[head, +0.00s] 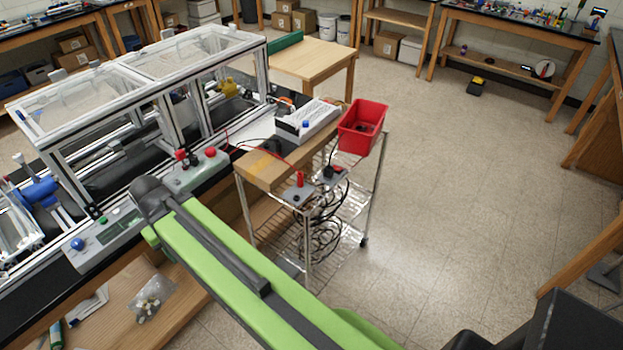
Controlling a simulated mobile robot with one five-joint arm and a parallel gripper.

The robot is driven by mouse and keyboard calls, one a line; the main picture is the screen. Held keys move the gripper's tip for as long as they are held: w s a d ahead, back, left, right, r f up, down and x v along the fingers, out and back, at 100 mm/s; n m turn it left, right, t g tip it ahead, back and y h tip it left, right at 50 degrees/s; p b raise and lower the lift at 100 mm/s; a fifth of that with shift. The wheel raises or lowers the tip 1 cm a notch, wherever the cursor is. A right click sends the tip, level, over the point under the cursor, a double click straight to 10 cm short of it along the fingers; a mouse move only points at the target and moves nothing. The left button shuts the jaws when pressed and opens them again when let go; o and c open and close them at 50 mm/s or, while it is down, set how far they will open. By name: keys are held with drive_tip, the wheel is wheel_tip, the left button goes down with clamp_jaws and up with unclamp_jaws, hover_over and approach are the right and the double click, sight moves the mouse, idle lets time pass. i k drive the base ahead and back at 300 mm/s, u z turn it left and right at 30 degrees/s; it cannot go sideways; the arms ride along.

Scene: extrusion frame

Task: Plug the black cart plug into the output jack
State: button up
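A wire cart (373,190) stands in the middle of the view. A small black piece (328,172), which may be the black cart plug, sits at its near right top; it is too small to be sure. A red piece (299,180) stands upright to its left on a small grey block (297,194). Black cables (322,225) hang in loops below. I cannot pick out the output jack for certain. My green arm reaches from the bottom right toward the frame at left. Its dark far joint is seen, but my gripper is not visible.
An aluminium extrusion frame (267,66) with clear panels fills the left. A grey panel (195,172) with red knobs lies between it and the cart. A white device (307,120) and a red bin (375,112) are at the cart's back. Floor (460,220) is clear at right.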

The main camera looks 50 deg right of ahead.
sight(278, 144)
drive_tip(key=z, duration=2.8)
drive_tip(key=k, duration=0.85)
drive_tip(key=u, duration=1)
drive_tip(key=i, duration=1)
drive_tip(key=u, duration=0.1)
